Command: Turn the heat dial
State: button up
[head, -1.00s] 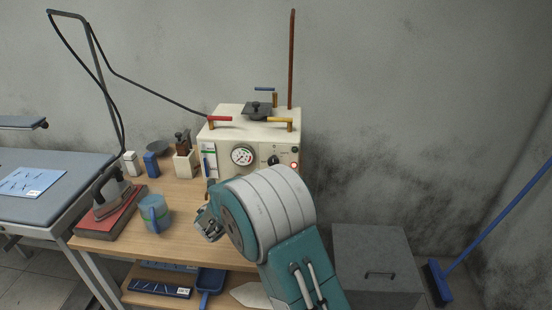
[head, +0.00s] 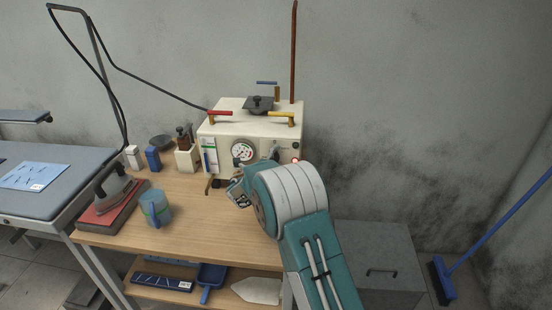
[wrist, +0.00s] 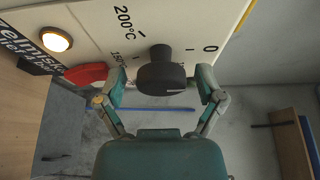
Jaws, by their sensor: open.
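The heat dial (wrist: 161,70) is a black round knob with a white line on its rim. It sits on the cream panel (wrist: 105,30), which is marked 0 and 200°C. The wrist view shows my gripper (wrist: 160,84) open, with one finger on each side of the dial. Whether the fingers touch it I cannot tell. In the head view the cream steam unit (head: 208,134) stands at the back of the table, and my arm covers the lower right of its front. The dial and fingertips are not clear there.
A lit round lamp (wrist: 54,39) and a red part (wrist: 88,74) are near the left finger. A pressure gauge (head: 243,152) is left of my arm. A blue mug (head: 156,208) and an iron (head: 114,185) stand further left. The table front (head: 200,235) is clear.

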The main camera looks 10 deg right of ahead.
jog(key=shift+a, duration=0.7)
jog(key=c, duration=1.1)
jog(key=shift+d+f, duration=0.1)
jog(key=shift+d, duration=0.2)
jog(key=shift+c, duration=0.2)
jog(key=shift+s, duration=0.1)
jog(key=shift+d, duration=0.1)
jog(key=m+y, duration=0.1)
jog(key=m, duration=0.1)
jog(key=m+g+y, duration=0.1)
jog(key=m, duration=0.2)
jog(key=shift+f, duration=0.15)
jog(key=m+y, duration=0.2)
jog(key=m, duration=0.2)
jog(key=shift+g+y, duration=0.3)
jog(key=shift+f+m+y, duration=0.1)
jog(key=shift+m+y, duration=0.5)
jog(key=shift+m, duration=0.3)
